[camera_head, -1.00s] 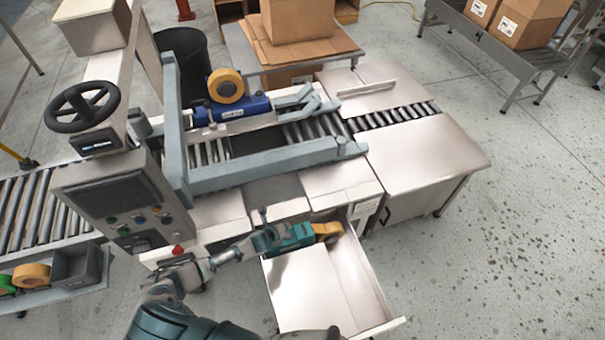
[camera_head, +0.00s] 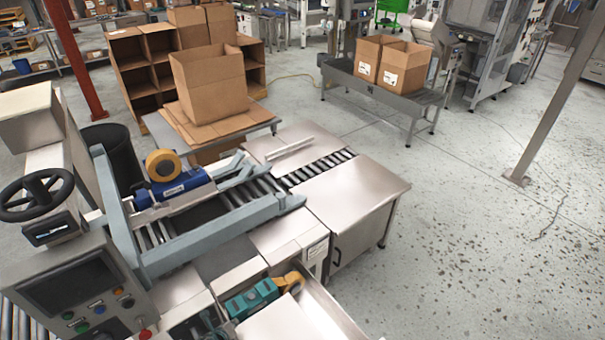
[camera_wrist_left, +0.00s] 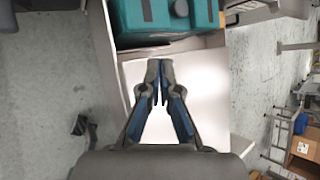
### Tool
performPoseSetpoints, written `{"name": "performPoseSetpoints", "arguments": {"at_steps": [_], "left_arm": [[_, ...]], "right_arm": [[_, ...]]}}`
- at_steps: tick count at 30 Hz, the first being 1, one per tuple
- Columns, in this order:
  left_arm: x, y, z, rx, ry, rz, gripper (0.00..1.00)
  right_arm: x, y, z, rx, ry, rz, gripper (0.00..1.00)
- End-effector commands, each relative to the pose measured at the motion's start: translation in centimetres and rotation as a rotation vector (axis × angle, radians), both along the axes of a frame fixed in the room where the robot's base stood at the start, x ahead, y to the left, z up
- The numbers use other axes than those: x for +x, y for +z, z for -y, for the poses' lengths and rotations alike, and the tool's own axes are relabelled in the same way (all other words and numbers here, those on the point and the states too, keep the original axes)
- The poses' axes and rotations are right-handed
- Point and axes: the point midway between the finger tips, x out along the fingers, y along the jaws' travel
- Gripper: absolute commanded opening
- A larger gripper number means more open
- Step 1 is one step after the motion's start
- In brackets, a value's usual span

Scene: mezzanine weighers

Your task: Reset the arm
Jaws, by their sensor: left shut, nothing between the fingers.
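My left gripper (camera_wrist_left: 159,82) is shut and empty in the left wrist view, its fingertips together above the pale bottom of the open drawer (camera_wrist_left: 206,76). A teal tape dispenser (camera_wrist_left: 165,16) lies just beyond the fingertips, apart from them as far as I can tell. In the head view the teal dispenser (camera_head: 251,300), with a roll of yellow tape (camera_head: 290,282), is at the back of the open drawer (camera_head: 326,316), at the bottom edge. Little or nothing of my left arm can be made out there. My right gripper is in neither view.
The packing machine has a control panel (camera_head: 78,292), a black handwheel (camera_head: 36,196) and a blue tape head (camera_head: 174,187). A steel cabinet top (camera_head: 350,195) is bare. An open cardboard box (camera_head: 210,84) stands behind. The floor at right is clear, apart from a post (camera_head: 560,95).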

Motion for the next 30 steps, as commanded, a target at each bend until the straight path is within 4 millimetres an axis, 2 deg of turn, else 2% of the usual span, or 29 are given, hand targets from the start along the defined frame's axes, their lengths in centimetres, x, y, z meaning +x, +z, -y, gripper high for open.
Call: {"name": "performPoseSetpoints", "arguments": {"at_steps": [1,8,16,22,30], "left_arm": [[-0.7,0.1,1.4,-0.041,0.025,-0.014,0.00],[-3.7,0.8,5.1,-0.227,0.207,-0.096,0.00],[-9.5,3.3,8.7,-0.555,0.601,-0.253,0.00],[-14.5,6.1,9.0,-0.794,1.001,-0.372,0.00],[-21.6,9.8,6.6,-1.026,1.558,-0.455,0.00]], "right_arm": [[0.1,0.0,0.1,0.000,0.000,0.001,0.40],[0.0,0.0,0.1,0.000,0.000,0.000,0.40],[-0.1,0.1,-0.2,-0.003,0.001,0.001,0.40],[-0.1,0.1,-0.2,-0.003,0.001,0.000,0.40],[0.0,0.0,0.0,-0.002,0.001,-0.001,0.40]]}}
